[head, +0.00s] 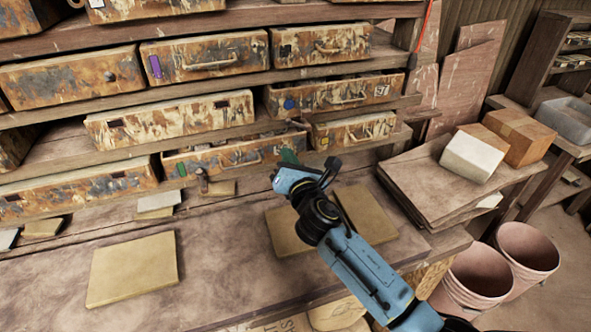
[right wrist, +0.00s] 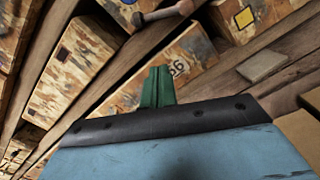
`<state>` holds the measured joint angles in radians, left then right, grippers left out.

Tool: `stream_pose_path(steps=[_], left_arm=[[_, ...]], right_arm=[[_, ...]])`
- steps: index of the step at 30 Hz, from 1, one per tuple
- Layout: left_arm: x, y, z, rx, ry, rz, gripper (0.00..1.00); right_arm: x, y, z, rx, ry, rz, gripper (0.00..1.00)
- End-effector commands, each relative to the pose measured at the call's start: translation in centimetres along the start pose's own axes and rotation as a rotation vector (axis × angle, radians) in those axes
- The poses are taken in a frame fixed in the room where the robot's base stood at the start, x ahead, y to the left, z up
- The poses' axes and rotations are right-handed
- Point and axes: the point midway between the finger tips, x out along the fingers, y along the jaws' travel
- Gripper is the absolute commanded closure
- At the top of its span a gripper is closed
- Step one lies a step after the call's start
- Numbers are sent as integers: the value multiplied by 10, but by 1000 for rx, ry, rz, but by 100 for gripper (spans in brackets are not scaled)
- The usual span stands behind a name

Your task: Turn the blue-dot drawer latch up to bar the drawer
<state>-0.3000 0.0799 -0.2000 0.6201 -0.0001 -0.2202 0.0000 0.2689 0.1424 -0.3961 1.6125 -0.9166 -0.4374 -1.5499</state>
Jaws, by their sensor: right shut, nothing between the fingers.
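The blue-dot drawer (head: 314,93) sits in the right part of the rack, with a blue dot on its left, a pull handle and a number label. A small metal latch piece (head: 302,124) shows at the shelf edge below it; the right wrist view has a bar with a rounded end (right wrist: 165,12), seemingly the same piece. I cannot tell for certain which drawer it belongs to. My right gripper (head: 289,157) is shut and empty, its green fingertips (right wrist: 157,88) in front of the green-marked drawer (head: 235,156), below and apart from the latch piece. My left gripper is out of view.
A yellow-marked drawer (head: 355,131) is right of the green-marked one, which stands slightly out. A small upright peg (head: 202,181) stands by the bench's back. Flat tiles (head: 132,268) lie on the bench. Boards with boxes (head: 472,157) and buckets (head: 527,253) are at right.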

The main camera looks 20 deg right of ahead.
Motion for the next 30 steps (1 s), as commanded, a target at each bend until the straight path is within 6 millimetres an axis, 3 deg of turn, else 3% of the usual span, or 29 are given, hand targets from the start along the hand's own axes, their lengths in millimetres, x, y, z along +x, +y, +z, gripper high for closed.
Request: stream_pose_path(steps=[4,6,12,30], left_arm=[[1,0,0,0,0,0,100],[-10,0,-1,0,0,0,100],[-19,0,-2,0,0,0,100],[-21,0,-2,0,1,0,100]], right_arm=[[25,0,3,2,-2,-1,100],[26,1,19,1,-2,-1,100],[30,0,37,2,-1,-1,100],[29,-4,42,22,-3,-8,100]])
